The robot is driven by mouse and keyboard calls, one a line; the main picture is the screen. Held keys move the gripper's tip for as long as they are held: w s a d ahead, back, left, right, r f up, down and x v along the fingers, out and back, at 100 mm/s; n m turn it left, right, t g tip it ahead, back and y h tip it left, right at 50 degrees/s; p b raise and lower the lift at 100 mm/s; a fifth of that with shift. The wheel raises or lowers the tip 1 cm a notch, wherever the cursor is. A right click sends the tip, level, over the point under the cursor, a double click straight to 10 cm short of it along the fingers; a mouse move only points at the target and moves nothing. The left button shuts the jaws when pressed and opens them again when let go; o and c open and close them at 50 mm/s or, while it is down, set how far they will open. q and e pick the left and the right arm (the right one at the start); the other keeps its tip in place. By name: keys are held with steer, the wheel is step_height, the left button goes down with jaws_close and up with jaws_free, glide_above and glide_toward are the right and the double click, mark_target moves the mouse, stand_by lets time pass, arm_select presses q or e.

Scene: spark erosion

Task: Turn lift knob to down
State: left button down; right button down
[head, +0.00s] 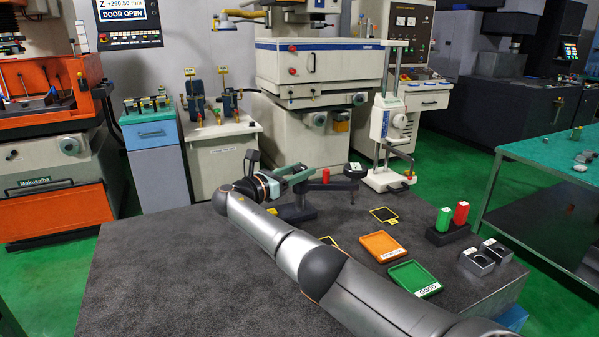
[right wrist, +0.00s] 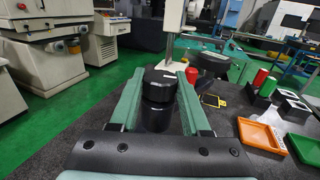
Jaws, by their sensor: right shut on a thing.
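My right gripper (head: 304,180) reaches over the dark table to a small bench device near the table's far edge. In the right wrist view, its two green fingers (right wrist: 160,88) stand on either side of a black round knob (right wrist: 159,84), shut on it. I take this as the lift knob; no up or down mark on it is readable. The device has a dark arm (head: 338,186) extending right, with a red cylinder (head: 325,175) and a black round end (head: 353,170). In the head view the gripper hides the knob. My left gripper is not in view.
A white upright gauge stand (head: 381,130) stands behind the device. The table's left part is clear.

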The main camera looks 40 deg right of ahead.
steer(key=shift+c, duration=1.8)
jaws_free()
steer(key=a, duration=1.2)
steer(key=shift+s+a, duration=0.2)
steer(key=shift+s, duration=0.05)
